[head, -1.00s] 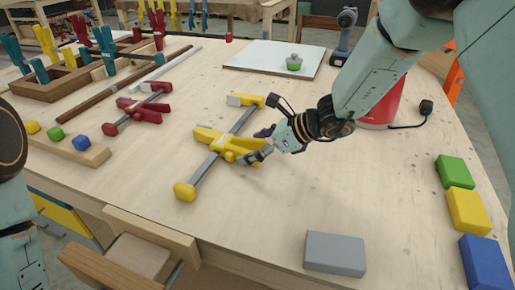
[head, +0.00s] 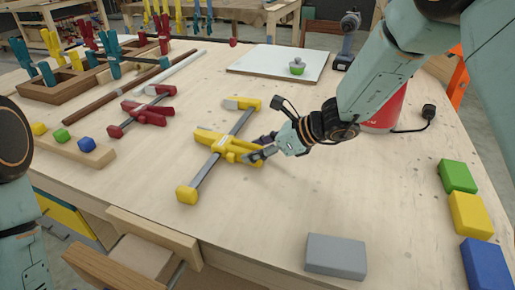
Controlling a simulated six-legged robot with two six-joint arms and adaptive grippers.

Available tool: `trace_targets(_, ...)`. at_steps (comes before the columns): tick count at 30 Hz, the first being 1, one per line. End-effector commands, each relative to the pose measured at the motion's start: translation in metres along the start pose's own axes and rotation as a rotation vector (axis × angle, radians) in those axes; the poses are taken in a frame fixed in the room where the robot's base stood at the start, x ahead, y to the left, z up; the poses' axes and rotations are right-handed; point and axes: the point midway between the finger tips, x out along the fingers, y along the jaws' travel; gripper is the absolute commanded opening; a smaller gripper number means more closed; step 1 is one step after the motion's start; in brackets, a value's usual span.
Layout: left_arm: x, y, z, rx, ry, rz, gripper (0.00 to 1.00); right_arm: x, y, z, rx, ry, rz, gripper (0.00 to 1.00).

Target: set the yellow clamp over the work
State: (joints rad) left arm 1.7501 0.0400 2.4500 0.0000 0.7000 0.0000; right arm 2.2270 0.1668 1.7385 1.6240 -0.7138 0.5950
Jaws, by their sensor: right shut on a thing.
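The yellow clamp (head: 221,142) lies on the wooden workbench (head: 330,195), its grey bar running from a yellow jaw at the back to a yellow end at the front left. My right gripper (head: 256,153) is shut on the clamp's yellow sliding part, from the right side. The fingertips partly hide that part. I cannot tell whether the clamp is lifted off the bench. The left arm shows at the left edge, but its gripper is out of view. I cannot tell which thing is the work.
A red clamp (head: 146,112) lies left of the yellow one. A grey block (head: 336,255) lies at the front, and green (head: 457,176), yellow (head: 470,213) and blue (head: 486,262) blocks at the right.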

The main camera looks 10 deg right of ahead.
Motion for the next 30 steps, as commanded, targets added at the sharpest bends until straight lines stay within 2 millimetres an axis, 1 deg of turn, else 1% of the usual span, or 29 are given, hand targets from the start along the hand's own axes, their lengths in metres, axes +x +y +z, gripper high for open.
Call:
trace_targets(1, 0.0, 0.0, 0.0, 0.0, 0.0, 0.0, 0.51, 0.002, 0.001, -0.005, 0.0, 0.011, 0.0, 0.07)
trace_targets(2, 0.0, 0.0, 0.0, 0.0, 0.0, 0.0, 0.51, 0.002, 0.001, -0.005, 0.001, 0.011, 0.0, 0.04)
trace_targets(8, -0.003, 0.0, 0.0, 0.0, 0.0, 0.0, 0.51, -0.001, 0.0, 0.0, 0.0, 0.009, -0.001, 0.04)
trace_targets(24, -0.036, 0.0, 0.0, 0.0, 0.0, 0.0, 0.51, -0.028, -0.001, 0.039, -0.001, 0.002, -0.002, 0.03)
trace_targets(30, -0.037, 0.0, 0.0, 0.0, 0.0, 0.0, 0.51, -0.029, -0.001, 0.04, 0.0, 0.002, -0.002, 0.03)
